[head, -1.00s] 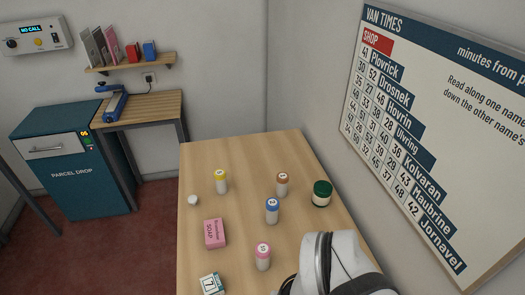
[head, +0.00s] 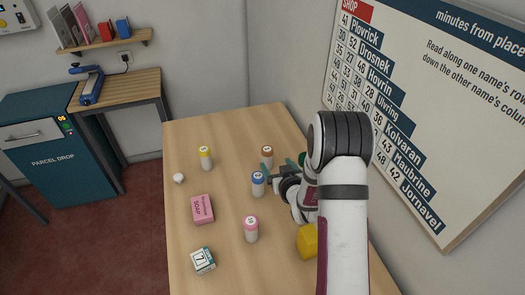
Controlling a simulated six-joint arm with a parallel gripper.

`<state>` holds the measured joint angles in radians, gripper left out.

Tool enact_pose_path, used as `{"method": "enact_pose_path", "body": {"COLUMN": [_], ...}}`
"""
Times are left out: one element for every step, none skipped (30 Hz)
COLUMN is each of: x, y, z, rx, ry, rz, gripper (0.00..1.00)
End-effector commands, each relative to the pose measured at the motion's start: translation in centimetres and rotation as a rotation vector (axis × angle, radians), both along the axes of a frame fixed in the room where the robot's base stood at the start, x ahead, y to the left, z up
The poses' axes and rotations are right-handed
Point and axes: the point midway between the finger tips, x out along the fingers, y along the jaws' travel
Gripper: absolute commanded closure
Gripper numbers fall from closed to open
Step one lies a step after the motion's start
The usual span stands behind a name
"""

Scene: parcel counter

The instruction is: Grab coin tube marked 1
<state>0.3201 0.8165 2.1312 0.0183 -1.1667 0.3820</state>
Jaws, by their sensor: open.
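Several white coin tubes with coloured caps stand upright on the wooden table (head: 225,270): a yellow-capped tube (head: 205,158), a brown-capped tube (head: 267,154), a blue-capped tube (head: 258,186) and a pink-capped tube (head: 251,230). The cap marks are too small to read surely, so I cannot tell which is marked 1. My gripper (head: 279,165) is open, with teal fingertips, low beside the brown-capped tube and behind the blue-capped one. One finger appears close to the brown-capped tube; whether it touches is unclear. No tube is clearly held.
A pink soap box (head: 202,209), a small numbered box (head: 203,260) and a white knob-like piece (head: 179,178) lie on the left. A green jar (head: 302,158) is mostly hidden by my arm. A yellow block (head: 307,241) shows beside the arm. The wall board (head: 440,100) rises at right.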

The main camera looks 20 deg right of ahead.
Motion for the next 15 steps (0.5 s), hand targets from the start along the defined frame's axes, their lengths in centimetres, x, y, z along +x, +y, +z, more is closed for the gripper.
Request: {"method": "enact_pose_path", "body": {"x": [1.0, 1.7, 2.6, 3.2, 3.9, 4.7, 5.3, 5.9, 6.6, 7.1, 7.5, 7.9, 8.1, 8.3, 8.7], "y": [0.0, 0.0, 0.0, 0.0, 0.0, -0.1, -0.1, -0.1, -0.2, -0.2, -0.2, -0.2, -0.3, -0.3, -0.3], "z": [-0.4, -0.7, -1.1, -1.4, -1.6, -2.0, -2.2, -2.5, -2.8, -2.9, -3.1, -3.3, -3.3, -3.4, -3.5], "rx": [-0.001, -0.001, -0.001, -0.001, -0.002, -0.001, -0.002, -0.001, -0.001, -0.001, -0.001, -0.001, -0.001, -0.001, -0.001], "ry": [0.0, -0.001, 0.0, 0.0, 0.0, 0.001, 0.001, 0.001, 0.001, 0.001, 0.0, 0.002, 0.001, 0.001, 0.002], "rz": [0.001, 0.003, 0.003, 0.004, 0.003, 0.003, 0.004, 0.003, 0.003, 0.003, 0.003, 0.003, 0.003, 0.003, 0.003], "gripper": [0.16, 0.16, 0.16, 0.16, 0.16, 0.16, 0.16, 0.16, 0.16, 0.16, 0.16, 0.16, 0.16, 0.16, 0.16]}}
